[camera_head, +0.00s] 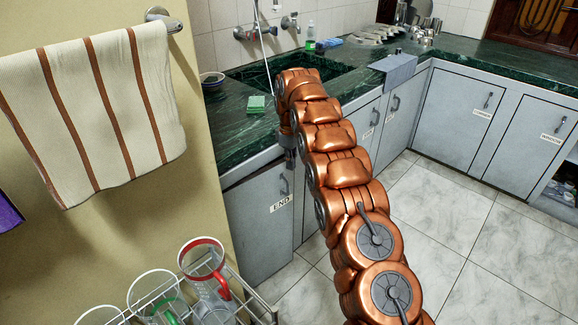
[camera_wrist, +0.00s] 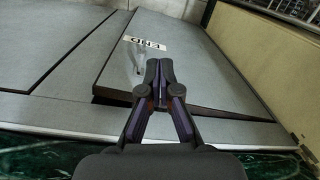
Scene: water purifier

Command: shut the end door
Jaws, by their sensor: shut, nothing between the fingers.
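The end door (camera_head: 262,222) is a grey cabinet door with a white END label, below the green counter at the left end of the row. It looks slightly ajar in the wrist view (camera_wrist: 190,75), with a dark gap along its edge by the counter. Its handle (camera_wrist: 137,60) is beside the label, partly behind my fingers. My gripper (camera_wrist: 158,66) is shut and empty, with its fingertips over the door near the label and handle. I cannot tell whether they touch it.
Other grey doors, including the corner door (camera_head: 463,117), look closed. A rack with glass jugs (camera_head: 205,262) stands at the lower left. A striped towel (camera_head: 95,110) hangs on the wall. A sponge (camera_head: 256,105) lies on the counter. The tiled floor (camera_head: 480,245) at right is clear.

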